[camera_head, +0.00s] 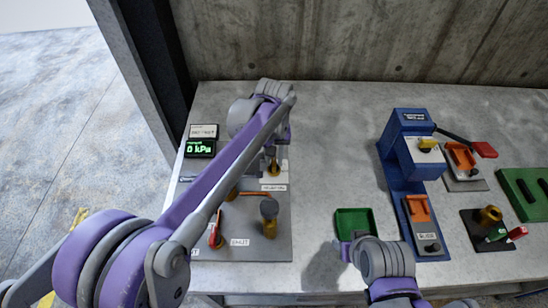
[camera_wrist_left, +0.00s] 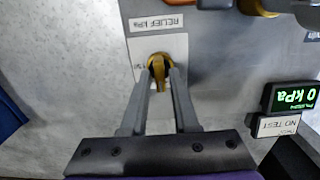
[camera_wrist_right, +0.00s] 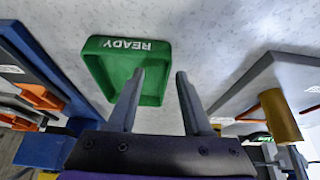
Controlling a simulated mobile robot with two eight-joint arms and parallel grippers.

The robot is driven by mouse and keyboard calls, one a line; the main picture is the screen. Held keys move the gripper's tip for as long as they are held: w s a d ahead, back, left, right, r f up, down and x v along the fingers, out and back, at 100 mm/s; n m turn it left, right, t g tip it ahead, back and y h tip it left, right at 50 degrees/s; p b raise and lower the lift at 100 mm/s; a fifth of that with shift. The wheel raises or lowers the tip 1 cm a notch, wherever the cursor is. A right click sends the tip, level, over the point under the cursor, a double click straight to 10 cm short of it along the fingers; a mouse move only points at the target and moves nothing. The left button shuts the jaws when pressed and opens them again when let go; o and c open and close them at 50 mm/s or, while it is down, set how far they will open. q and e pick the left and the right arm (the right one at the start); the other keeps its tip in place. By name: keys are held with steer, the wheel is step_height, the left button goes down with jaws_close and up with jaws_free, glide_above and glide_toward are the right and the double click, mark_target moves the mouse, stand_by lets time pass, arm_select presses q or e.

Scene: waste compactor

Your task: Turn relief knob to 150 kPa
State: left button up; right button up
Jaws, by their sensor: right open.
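The relief knob (camera_wrist_left: 158,66) is yellow and sits on a white plate labelled "RELIEF kPa" in the left wrist view. In the head view the knob (camera_head: 274,167) shows just below my left gripper (camera_head: 274,158). The left fingers (camera_wrist_left: 160,74) are drawn in on either side of the knob and appear to grip it. The knob's scale marks are mostly hidden. The display (camera_head: 200,149) reads 0 kPa in green. My right gripper (camera_wrist_right: 160,74) is open and empty above the green tray (camera_wrist_right: 95,70) marked "READY".
The grey panel (camera_head: 250,248) also bears a red-handled lever (camera_head: 215,236) and an upright knob-topped post (camera_head: 269,216). A blue press (camera_head: 398,170) stands to the right. A green block (camera_head: 525,194) lies at the far right. The concrete bench behind the tray is clear.

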arm_select(q)
jaws_close()
steer(key=m, duration=0.7)
steer(key=shift+m, duration=0.3)
steer(key=m, duration=0.5)
arm_select(e)
steer(key=shift+f, duration=0.1)
arm_select(q)
steer(key=m, duration=0.5)
steer(key=shift+m, duration=0.3)
stand_by(0.4)
